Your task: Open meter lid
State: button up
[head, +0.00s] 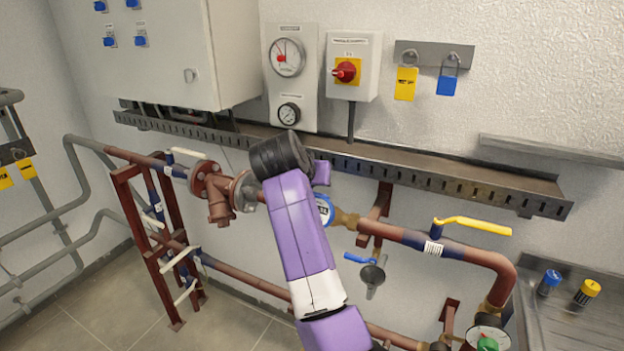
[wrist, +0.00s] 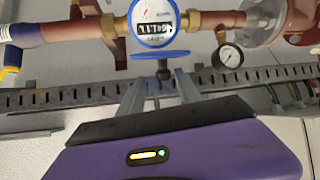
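The round water meter (wrist: 153,18) has a white face with a number window and a blue rim. It sits in the pipe line at the top of the wrist view. Its blue lid (wrist: 160,55) shows nearly edge-on, standing away from the uncovered face, with a dark knob (wrist: 163,72) on it. My gripper (wrist: 159,78) is open, its two grey fingers apart on either side of the knob. I cannot tell whether they touch it. In the head view the meter (head: 325,209) is partly hidden behind my purple arm, and the fingers are hidden.
A slotted cable tray (head: 400,165) runs along the wall above the pipe. A yellow-handled valve (head: 472,225) is to the right, and a blue-handled small valve (head: 362,259) is below the meter. A rusty flanged fitting (head: 217,190) is to the left.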

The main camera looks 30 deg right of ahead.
jog(key=shift+a, duration=0.25)
jog(key=shift+s+a+r, duration=0.2)
jog(key=b+v, duration=0.1)
jog(key=v, duration=0.6)
jog(key=shift+b, duration=0.4)
jog(key=shift+d+r, duration=0.1)
